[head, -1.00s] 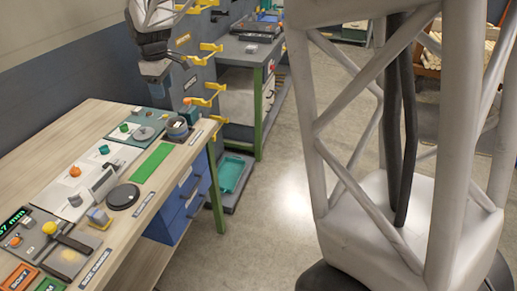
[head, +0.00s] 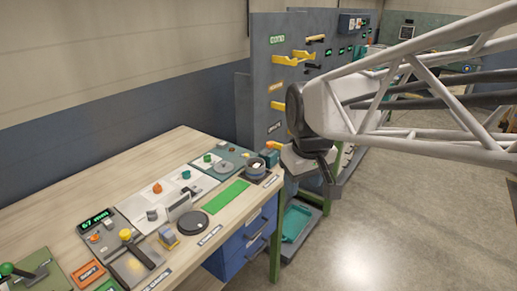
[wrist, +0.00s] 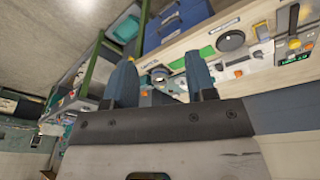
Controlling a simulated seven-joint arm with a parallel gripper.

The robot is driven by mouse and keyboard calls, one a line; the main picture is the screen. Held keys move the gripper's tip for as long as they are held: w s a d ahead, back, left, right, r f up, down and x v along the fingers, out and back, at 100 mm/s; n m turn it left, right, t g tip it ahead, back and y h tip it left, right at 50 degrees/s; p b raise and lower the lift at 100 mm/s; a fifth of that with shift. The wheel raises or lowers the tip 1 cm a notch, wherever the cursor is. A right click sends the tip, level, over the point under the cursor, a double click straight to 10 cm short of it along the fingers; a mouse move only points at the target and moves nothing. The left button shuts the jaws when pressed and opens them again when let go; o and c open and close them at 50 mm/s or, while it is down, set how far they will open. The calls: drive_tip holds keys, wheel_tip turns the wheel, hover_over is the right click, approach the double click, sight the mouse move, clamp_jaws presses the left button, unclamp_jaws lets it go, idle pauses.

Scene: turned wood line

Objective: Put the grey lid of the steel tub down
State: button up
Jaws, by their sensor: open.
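A grey round disc with a small knob, which looks like the lid (head: 224,166), lies flat on a teal board on the workbench. The steel tub (head: 256,171) stands beside it to the right, near the bench's edge. It looks uncovered, with something pale inside. In the wrist view the tub (wrist: 160,75) appears small, beyond the fingers. My gripper (head: 326,176) is in the air right of the tub, clear of the bench. In the wrist view my gripper (wrist: 161,80) shows two blue fingers wide apart with nothing held between them.
The workbench (head: 165,160) carries a green strip (head: 226,196), a black round pad (head: 191,223) and a gauge with a display (head: 96,219). A grey panel with yellow hooks (head: 292,60) rises behind the tub. A teal tray (head: 297,222) sits low beyond the bench.

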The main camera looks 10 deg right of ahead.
drive_tip(key=s+f+m, duration=0.1)
drive_tip(key=s+f, duration=0.1)
drive_tip(key=s, duration=0.4)
drive_tip(key=s+d+f+m, duration=0.1)
drive_tip(key=s+f+m, duration=0.1)
drive_tip(key=s, duration=0.4)
drive_tip(key=shift+d+f, duration=0.25)
drive_tip(key=shift+s, duration=0.1)
idle(0.5)
